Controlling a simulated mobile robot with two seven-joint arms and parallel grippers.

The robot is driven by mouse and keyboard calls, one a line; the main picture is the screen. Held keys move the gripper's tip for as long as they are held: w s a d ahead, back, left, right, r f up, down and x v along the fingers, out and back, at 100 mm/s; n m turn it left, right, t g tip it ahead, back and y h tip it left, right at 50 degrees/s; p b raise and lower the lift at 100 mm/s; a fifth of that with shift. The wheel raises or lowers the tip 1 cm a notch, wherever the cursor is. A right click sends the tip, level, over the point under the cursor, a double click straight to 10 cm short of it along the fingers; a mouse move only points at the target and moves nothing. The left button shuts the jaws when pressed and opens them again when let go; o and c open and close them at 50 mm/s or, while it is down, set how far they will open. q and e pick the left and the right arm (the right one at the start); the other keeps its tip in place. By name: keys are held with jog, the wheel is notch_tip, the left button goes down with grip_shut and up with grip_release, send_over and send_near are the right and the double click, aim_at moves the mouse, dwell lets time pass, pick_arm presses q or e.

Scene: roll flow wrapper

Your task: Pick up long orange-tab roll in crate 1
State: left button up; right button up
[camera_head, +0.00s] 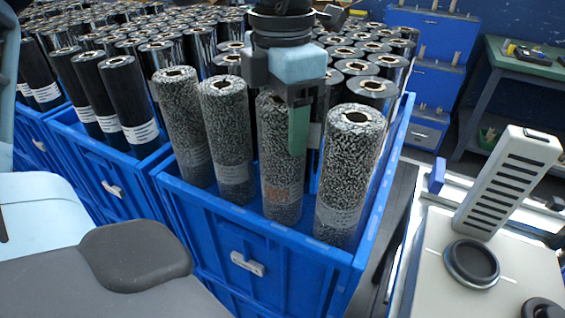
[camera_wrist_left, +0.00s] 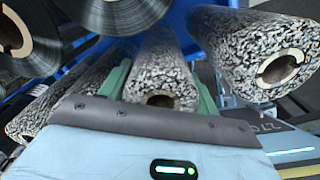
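A black-and-white speckled roll (camera_head: 283,185) with an orange-brown label stands upright in the front row of the blue crate (camera_head: 300,240), third from the left. My left gripper (camera_head: 298,128) is over its top, pointing down, with a green finger along its side. In the left wrist view the two green fingers (camera_wrist_left: 160,95) lie on either side of a speckled roll (camera_wrist_left: 160,60). No clear gap shows, but I cannot tell whether they press on it. My right gripper is not in view.
Speckled rolls with grey-white labels stand close on the left (camera_head: 228,140) and right (camera_head: 350,175). Black rolls (camera_head: 370,92) fill the rows behind. Another blue crate (camera_head: 100,165) of black rolls is on the left. A white machine (camera_head: 480,270) stands on the right.

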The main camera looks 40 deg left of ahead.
pick_arm(q)
grip_shut()
jog(key=shift+r, duration=0.15)
